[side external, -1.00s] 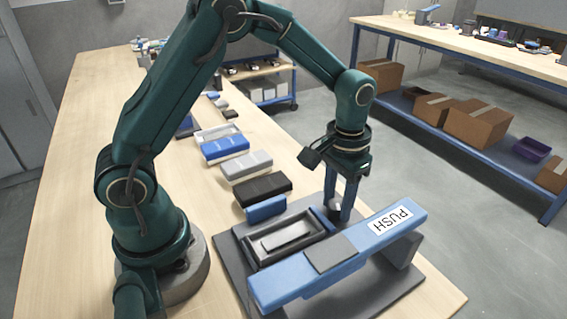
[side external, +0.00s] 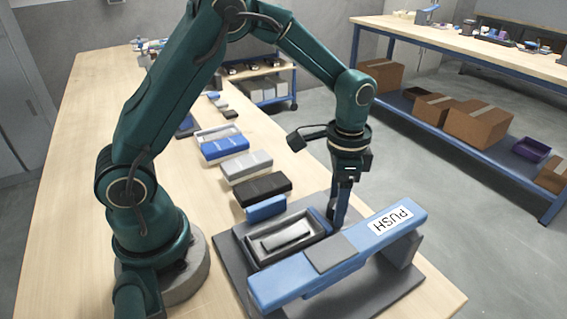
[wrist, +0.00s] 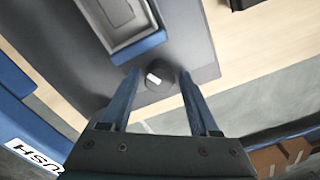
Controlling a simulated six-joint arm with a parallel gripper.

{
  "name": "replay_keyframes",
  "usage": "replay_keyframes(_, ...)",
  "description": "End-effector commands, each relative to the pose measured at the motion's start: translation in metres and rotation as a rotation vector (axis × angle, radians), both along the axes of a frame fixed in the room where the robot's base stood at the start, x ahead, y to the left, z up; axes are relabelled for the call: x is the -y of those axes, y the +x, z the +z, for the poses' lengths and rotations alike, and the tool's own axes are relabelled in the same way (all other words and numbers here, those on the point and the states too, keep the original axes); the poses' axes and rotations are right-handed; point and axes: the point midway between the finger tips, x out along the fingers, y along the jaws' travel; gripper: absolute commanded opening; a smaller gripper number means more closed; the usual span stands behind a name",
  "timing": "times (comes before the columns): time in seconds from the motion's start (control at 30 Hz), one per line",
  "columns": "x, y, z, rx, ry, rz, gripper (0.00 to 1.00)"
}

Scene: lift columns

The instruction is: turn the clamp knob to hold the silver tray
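The silver tray (side external: 287,237) sits in the fixture on the grey base plate (side external: 238,260); its end also shows at the top of the wrist view (wrist: 117,22). The clamp knob (wrist: 158,78) is dark and round with a white mark on top, just beyond the tray's blue end block (wrist: 139,47). My gripper (wrist: 159,72) points down, one finger on each side of the knob. Gaps show between the fingers and the knob, so it looks open. In the side view my gripper (side external: 337,221) stands at the tray's far end and its fingers hide the knob.
A blue bar marked PUSH (side external: 365,240) runs along the near side of the fixture, close to my fingers. Blue (side external: 225,148), grey (side external: 246,164) and black (side external: 263,188) blocks line the bench to the left. Boxes stand on a separate shelf at right.

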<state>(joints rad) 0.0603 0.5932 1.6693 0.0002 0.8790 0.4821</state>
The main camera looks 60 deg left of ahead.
Motion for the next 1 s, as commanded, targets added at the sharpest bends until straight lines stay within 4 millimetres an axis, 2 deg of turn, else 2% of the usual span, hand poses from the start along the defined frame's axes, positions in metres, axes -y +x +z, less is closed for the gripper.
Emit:
replay_keyframes(0.37,0.0,0.0,0.003,0.001,-0.001,0.001,0.68)
replay_keyframes(1.0,0.0,0.001,0.057,0.004,0.0,0.001,0.68)
